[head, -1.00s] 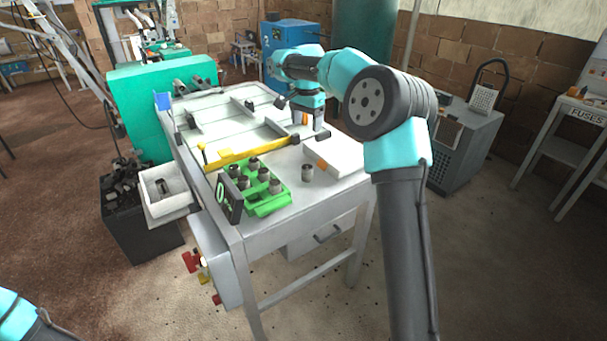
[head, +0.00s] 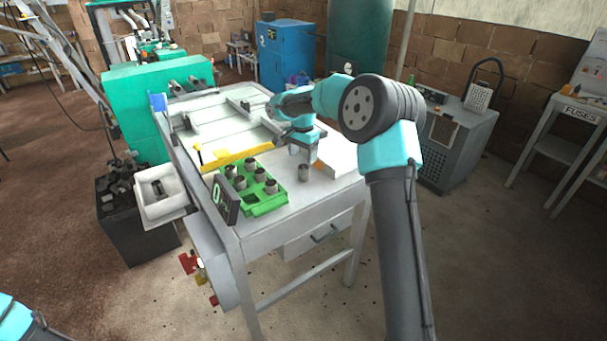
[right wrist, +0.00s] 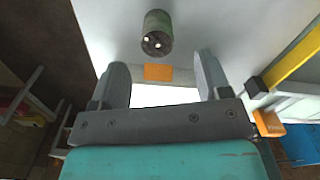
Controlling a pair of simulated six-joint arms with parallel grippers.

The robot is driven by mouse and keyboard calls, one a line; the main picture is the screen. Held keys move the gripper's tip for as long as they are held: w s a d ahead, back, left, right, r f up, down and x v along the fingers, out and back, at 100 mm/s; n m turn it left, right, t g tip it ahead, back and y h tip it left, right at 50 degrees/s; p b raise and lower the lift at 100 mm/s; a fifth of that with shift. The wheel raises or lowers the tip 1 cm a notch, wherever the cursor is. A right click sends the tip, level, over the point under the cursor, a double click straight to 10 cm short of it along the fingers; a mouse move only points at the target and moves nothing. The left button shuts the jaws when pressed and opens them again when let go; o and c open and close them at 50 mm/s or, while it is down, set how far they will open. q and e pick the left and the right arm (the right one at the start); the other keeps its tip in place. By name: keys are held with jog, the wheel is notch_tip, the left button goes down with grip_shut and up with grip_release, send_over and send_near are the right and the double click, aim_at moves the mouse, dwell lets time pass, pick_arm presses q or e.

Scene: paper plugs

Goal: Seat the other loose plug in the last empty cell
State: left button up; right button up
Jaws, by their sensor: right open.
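A loose grey cylindrical plug (head: 304,173) stands upright on the white table right of the green tray. It also shows in the right wrist view (right wrist: 157,33), beyond the fingertips. The green tray (head: 281,201) holds several grey plugs; a cell at its front (head: 252,198) looks empty. My right gripper (head: 302,157) is just behind and above the loose plug, fingers pointing down. In the right wrist view the gripper (right wrist: 160,70) is open, with nothing between its fingers. My left gripper is out of view; only part of its arm shows at lower left.
A small dark display (head: 225,198) stands at the tray's left. A yellow bar (head: 235,155) lies behind the tray. A white block (head: 338,160) is right of the gripper. A white bin (head: 163,193) with a dark grey piece inside is left of the table.

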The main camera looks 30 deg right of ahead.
aim_at(303, 167)
jog(key=shift+f, duration=0.35)
jog(key=shift+s+a+f, duration=0.1)
jog(key=shift+s+f, duration=0.05)
jog(key=shift+f, duration=1.15)
jog(key=shift+s+a+f, duration=0.1)
jog(key=shift+f, duration=1.2)
jog(key=shift+d, duration=0.1)
jog(key=c, duration=1)
jog(key=shift+r, duration=0.1)
